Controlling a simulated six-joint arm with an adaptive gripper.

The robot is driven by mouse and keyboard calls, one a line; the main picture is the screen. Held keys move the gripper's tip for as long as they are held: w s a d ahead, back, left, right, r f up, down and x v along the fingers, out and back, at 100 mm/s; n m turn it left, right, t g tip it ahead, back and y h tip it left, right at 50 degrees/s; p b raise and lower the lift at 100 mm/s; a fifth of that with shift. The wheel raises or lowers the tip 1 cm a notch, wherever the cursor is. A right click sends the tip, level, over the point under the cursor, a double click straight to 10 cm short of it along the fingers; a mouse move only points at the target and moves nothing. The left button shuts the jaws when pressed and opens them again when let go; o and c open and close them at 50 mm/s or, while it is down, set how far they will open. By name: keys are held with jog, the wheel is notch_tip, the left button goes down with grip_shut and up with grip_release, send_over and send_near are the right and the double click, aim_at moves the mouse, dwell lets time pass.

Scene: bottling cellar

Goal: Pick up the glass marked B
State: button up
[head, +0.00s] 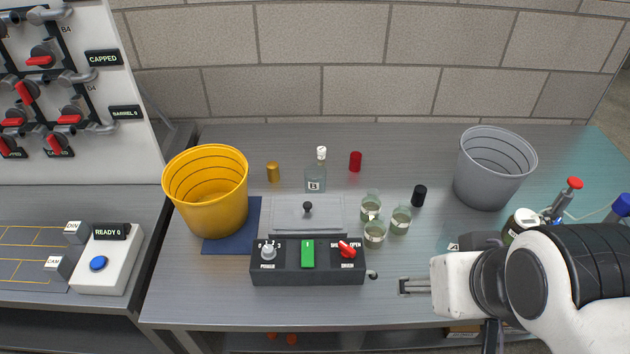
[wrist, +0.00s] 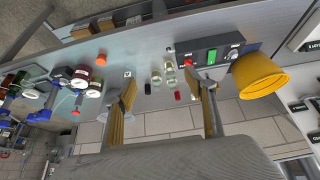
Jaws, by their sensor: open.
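Three small clear glasses stand close together right of the control box: a back glass (head: 371,207), a right glass (head: 400,220) and a front glass (head: 375,235). Each seems to hold some pale liquid. I cannot read a letter on any of them. The group also shows in the wrist view, where one glass (wrist: 170,78) stands between my fingers in the picture, well beyond them. My gripper (wrist: 167,86) is open and empty, with its two fingers apart, away from the glasses. In the head view my arm is at lower right and the fingers are not clearly seen.
A clear bottle (head: 315,180) with a white cap and a label stands behind the grey lidded box. A black cylinder (head: 419,195) and red cylinder (head: 355,161) stand near the glasses. A yellow bucket (head: 205,195), grey bucket (head: 494,170) and control box (head: 307,265) flank them.

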jog(key=shift+w, duration=0.1)
dwell(0.3)
jog(key=w+d+f+n+t, duration=0.1)
jog(key=w+t, duration=0.1)
jog(key=w, duration=1.1)
jog(key=w+d+f+n+t, duration=0.1)
jog(key=w+f+n+t, duration=0.1)
jog(key=w, duration=1.1)
jog(key=w+a+f+n+t+y, duration=0.1)
jog(key=w+a+f+n+y, duration=0.1)
jog(key=w+a+f, duration=0.45)
jog(key=n+y, duration=0.2)
jog(key=y, duration=0.4)
send_near(315, 183)
jog(key=w, duration=0.3)
jog(key=shift+w+a+r+t, duration=0.1)
jog(key=shift+a+r+t, duration=0.2)
jog(key=shift+r, duration=0.1)
jog(key=shift+x, duration=1.3)
jog(key=shift+d, duration=0.1)
